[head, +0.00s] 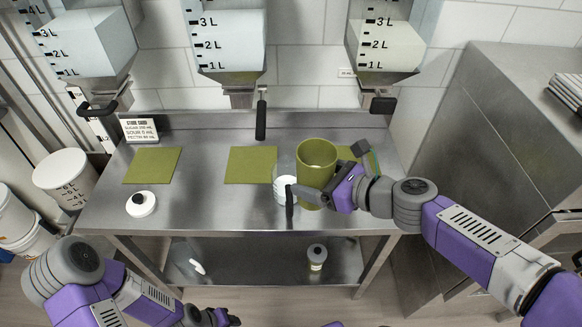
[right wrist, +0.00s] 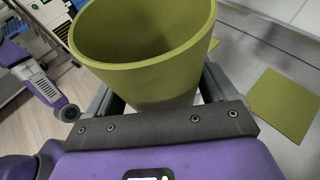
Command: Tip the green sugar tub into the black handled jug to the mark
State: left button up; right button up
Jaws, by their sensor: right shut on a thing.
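The green tub (head: 317,152) is held by my right gripper (head: 333,174), its fingers on either side of the wall. It looks close to upright, with its open rim facing up. It also fills the top of the right wrist view (right wrist: 140,75); its contents are not visible. A clear jug (head: 284,162) stands just left of the tub, partly hidden by it and my right finger. Its black handle (head: 290,207) points toward me, and something white shows low in it. My left gripper (head: 218,318) is low at the bottom edge, its jaws unclear.
Green mats (head: 152,165) lie on the steel table (head: 215,210). A white disc with a black knob (head: 141,204) sits at left. A recipe card (head: 140,130) stands behind. Graduated hoppers (head: 230,40) with black levers (head: 261,118) hang above. Left-centre of the table is clear.

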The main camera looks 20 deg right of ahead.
jog(key=shift+r, duration=0.4)
jog(key=s+a+b, duration=0.1)
jog(key=s+a, duration=0.1)
jog(key=s, duration=0.5)
jog(key=shift+s+a+b, duration=0.3)
jog(key=shift+a+b, duration=0.05)
jog(key=shift+f, duration=0.1)
